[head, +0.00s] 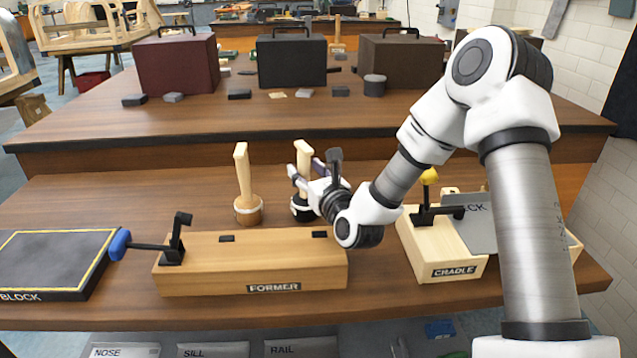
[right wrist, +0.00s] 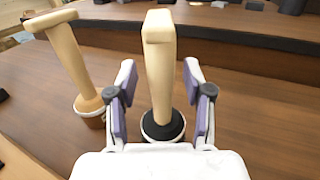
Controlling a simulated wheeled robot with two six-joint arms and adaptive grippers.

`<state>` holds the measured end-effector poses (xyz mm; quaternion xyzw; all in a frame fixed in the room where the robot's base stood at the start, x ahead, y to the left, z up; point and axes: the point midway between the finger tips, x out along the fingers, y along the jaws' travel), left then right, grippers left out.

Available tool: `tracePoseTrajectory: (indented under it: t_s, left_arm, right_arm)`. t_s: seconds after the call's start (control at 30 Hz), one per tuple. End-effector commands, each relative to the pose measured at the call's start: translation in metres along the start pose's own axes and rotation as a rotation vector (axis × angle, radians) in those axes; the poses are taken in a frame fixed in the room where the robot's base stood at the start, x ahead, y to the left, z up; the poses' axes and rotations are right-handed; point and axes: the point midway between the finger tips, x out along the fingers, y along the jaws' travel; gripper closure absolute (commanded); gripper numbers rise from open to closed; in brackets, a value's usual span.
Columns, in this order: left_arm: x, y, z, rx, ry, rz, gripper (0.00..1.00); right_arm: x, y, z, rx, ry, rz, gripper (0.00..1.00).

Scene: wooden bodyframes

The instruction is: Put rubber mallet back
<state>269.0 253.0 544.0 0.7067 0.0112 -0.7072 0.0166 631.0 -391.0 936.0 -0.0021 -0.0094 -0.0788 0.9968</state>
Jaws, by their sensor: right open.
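The rubber mallet (head: 302,207) stands on its black head on the bench with its pale wooden handle upright. It also shows in the right wrist view (right wrist: 160,65), where its handle rises between the fingers. My right gripper (head: 305,173) is open, with one purple-padded finger on each side of that handle; it also shows in the right wrist view (right wrist: 160,82). Gaps show between pads and handle. In the head view my gripper hides part of the mallet. My left gripper is not in view.
A second mallet with a brown head (head: 248,210) stands just left. The FORMER block (head: 250,265) with a blue-handled clamp lies in front. The CADLE-side block, labelled CRADLE (head: 440,262), is at right. A dark BLOCK board (head: 55,262) lies left. Cases (head: 177,65) stand behind.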

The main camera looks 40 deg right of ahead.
Motion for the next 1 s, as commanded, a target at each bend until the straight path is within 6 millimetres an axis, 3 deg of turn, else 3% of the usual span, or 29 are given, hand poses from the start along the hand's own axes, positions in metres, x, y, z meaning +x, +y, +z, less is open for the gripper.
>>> tracePoseTrajectory:
  t_s: [0.33,0.4,0.6,1.0]
  left_arm:
    - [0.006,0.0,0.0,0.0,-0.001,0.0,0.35]
    - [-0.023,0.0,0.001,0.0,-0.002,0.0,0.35]
    - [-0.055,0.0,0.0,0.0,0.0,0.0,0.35]
    - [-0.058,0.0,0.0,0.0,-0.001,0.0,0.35]
  right_arm:
    - [-0.088,0.0,0.0,0.009,0.002,-0.001,0.49]
    - [-0.089,0.0,0.009,-0.003,0.007,-0.001,0.49]
    - [-0.102,0.0,0.006,-0.002,0.005,-0.001,0.49]
    - [-0.107,0.0,-0.001,0.002,-0.001,-0.001,0.49]
